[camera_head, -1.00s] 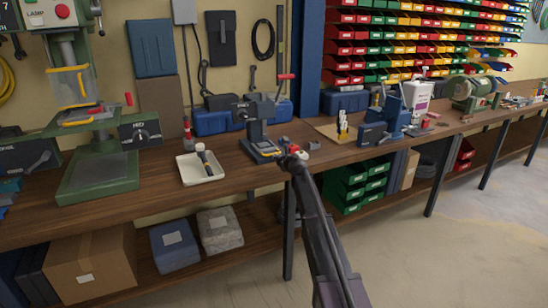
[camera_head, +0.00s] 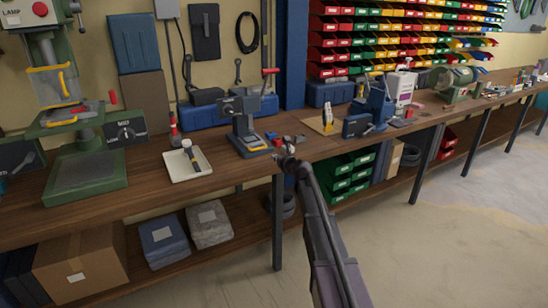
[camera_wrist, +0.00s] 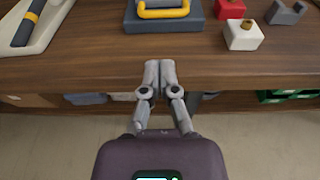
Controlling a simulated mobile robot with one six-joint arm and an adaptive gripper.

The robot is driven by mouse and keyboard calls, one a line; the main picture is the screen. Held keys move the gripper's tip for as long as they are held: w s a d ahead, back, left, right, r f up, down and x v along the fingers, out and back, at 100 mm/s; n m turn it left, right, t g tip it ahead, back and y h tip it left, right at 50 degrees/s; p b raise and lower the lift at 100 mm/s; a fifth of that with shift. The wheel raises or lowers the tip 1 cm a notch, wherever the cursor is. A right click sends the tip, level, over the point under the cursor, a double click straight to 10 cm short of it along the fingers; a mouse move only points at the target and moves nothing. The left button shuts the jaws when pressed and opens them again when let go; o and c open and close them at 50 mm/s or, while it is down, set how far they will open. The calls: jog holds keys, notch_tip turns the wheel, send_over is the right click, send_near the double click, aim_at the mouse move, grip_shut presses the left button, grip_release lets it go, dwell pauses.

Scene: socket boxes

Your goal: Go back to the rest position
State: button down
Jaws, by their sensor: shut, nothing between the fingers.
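My gripper (camera_head: 287,157) is shut and empty in front of the bench's front edge, and its fingertips (camera_wrist: 160,78) meet in the wrist view. Small blocks lie on the bench top beyond it: a red block (camera_wrist: 230,9), a white block with a brass-coloured top (camera_wrist: 243,35) and a grey notched block (camera_wrist: 286,12). A press with a red-tipped lever (camera_head: 245,132) stands behind my gripper. Its base with a yellow handle (camera_wrist: 163,10) shows at the top of the wrist view. My gripper touches none of these.
The wooden workbench (camera_head: 225,177) runs across the view. A white tray (camera_head: 176,178) holding a dark-handled tool lies left of the press. A green drill press (camera_head: 85,175) stands further left. A blue vise (camera_head: 378,108) stands right. Open floor (camera_head: 430,250) lies in front.

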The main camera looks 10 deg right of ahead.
jog(key=s+a+f+n+g, duration=0.2)
jog(key=s+f+n+g, duration=0.1)
jog(key=s+n, duration=0.35)
jog(key=s+a+f+n+g, duration=0.2)
jog(key=s+a+f+n, duration=0.1)
jog(key=s+n, duration=0.35)
jog(key=s+a+f+n+g, duration=0.25)
jog(key=s+f+n, duration=0.2)
jog(key=s, duration=0.35)
jog(key=s+d+f+n+g+h, duration=0.2)
jog(key=s+d+n+g+h, duration=0.15)
jog(key=s+n, duration=0.55)
jog(key=s+d+f+n+g+h, duration=0.2)
jog(key=s+n+g, duration=0.3)
jog(key=s, duration=0.9)
notch_tip(320, 180, up, 16)
jog(key=t+p, duration=0.1)
jog(key=p, duration=1.5)
jog(key=shift+w+a+r+n, duration=0.15)
jog(key=shift+w+r+n, duration=0.05)
jog(key=shift+n, duration=0.15)
jog(key=shift+y, duration=0.25)
